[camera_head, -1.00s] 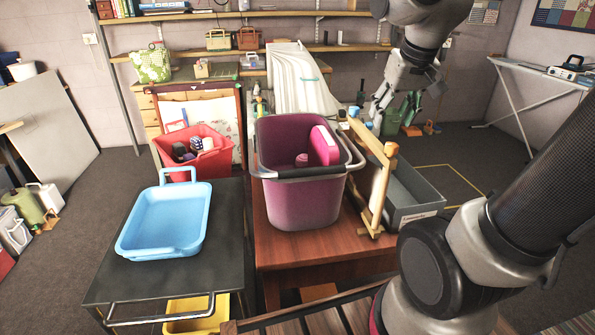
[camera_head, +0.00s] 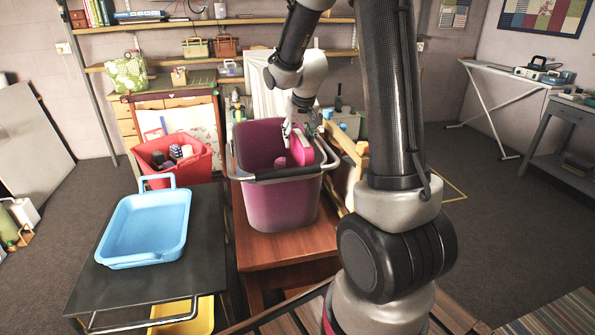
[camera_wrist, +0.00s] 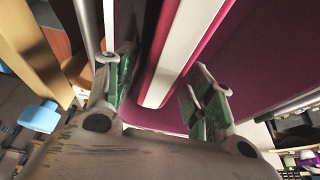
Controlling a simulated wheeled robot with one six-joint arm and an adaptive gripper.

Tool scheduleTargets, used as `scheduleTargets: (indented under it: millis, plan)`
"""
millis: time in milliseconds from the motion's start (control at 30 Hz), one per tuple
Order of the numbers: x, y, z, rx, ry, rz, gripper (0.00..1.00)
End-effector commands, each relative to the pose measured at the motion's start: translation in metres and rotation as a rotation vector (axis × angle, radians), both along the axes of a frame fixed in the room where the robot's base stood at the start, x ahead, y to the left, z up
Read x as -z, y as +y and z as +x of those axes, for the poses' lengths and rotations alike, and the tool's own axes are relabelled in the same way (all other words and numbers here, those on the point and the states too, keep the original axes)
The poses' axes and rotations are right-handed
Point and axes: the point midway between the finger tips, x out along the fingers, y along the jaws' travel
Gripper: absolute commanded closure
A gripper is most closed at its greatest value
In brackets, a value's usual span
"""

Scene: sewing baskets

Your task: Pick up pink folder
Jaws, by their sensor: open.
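The pink folder (camera_head: 300,148) stands upright inside the purple basket (camera_head: 282,205), against its right side. The basket stands on the brown wooden table (camera_head: 285,246). My gripper (camera_head: 302,128) is at the folder's upper edge, reaching down over the basket's far right rim. In the wrist view the open gripper (camera_wrist: 160,95) has its green-padded fingers on either side of the folder (camera_wrist: 175,65), whose white page edge and pink covers run between them. I see a gap beside the folder. Contact with the basket wall cannot be told.
A small pink item (camera_head: 281,162) lies in the basket beside the folder. A wooden frame (camera_head: 349,160) stands right of the basket. A blue tray (camera_head: 147,230) sits on the dark cart at left. A red basket (camera_head: 172,158) with several spools is behind it.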

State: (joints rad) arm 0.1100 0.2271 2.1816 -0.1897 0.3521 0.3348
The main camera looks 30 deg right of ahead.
Motion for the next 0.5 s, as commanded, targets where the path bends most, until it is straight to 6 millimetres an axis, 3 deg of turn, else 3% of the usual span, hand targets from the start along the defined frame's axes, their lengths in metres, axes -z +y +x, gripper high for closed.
scheduleTargets:
  millis: [333, 500]
  plan:
    - [0.0089, -0.0011, 0.0036, 0.001, -0.001, 0.001, 0.48]
    - [0.0087, -0.0011, 0.0037, 0.001, -0.001, 0.001, 0.79]
